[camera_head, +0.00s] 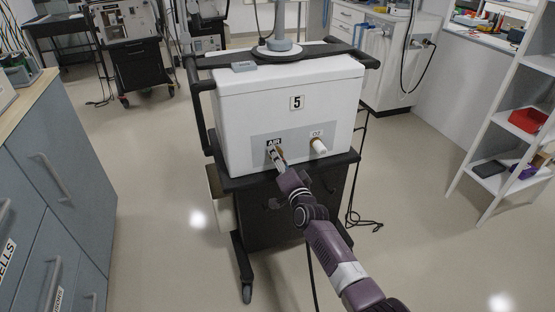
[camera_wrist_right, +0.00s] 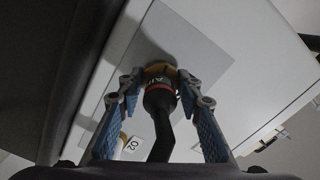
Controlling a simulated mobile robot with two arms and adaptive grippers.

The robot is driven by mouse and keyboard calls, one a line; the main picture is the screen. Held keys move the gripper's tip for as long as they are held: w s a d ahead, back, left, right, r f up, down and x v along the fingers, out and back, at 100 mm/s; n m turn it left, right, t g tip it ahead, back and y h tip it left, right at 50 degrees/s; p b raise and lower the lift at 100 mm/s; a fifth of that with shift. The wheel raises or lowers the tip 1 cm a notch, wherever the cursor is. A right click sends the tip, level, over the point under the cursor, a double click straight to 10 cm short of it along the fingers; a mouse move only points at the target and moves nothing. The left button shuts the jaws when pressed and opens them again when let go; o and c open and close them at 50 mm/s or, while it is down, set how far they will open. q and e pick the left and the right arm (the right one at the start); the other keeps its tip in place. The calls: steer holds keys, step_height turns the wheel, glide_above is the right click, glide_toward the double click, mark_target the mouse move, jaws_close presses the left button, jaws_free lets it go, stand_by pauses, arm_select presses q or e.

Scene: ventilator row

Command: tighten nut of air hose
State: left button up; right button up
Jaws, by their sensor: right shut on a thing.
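The white ventilator (camera_head: 310,88), marked 5, stands on a dark wheeled cart. Its front has a grey panel with a port labelled AIR (camera_head: 274,142) and a white-capped O2 port (camera_head: 319,147). My right gripper (camera_head: 278,160) is at the AIR port. In the right wrist view, its blue-padded fingers are on either side of the brass nut (camera_wrist_right: 160,69), shut on it. The black air hose (camera_wrist_right: 162,128), with a red band and an AIR label, runs from the nut back between the fingers. The nut is mostly hidden in the head view. My left gripper is not in view.
Grey-blue drawers (camera_head: 62,185) stand at left and a white shelf rack (camera_head: 505,130) at right. The cart's black side handle (camera_head: 199,110) is left of the ventilator. A cable lies on the floor right of the cart. Floor is open on both sides.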

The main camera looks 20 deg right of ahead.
steer(key=m+b, duration=0.1)
steer(key=m, duration=0.4)
steer(key=shift+f, duration=0.1)
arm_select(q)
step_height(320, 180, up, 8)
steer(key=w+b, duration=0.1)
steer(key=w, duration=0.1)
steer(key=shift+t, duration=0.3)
arm_select(e)
steer(key=shift+m, duration=2.1)
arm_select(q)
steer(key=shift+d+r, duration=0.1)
arm_select(e)
steer(key=o, duration=1.2)
steer(key=shift+c, duration=0.2)
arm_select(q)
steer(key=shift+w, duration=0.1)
arm_select(e)
steer(key=shift+s+a, duration=0.1)
steer(key=shift+s, duration=0.4)
steer(key=s, duration=1.1)
steer(key=shift+d, duration=0.25)
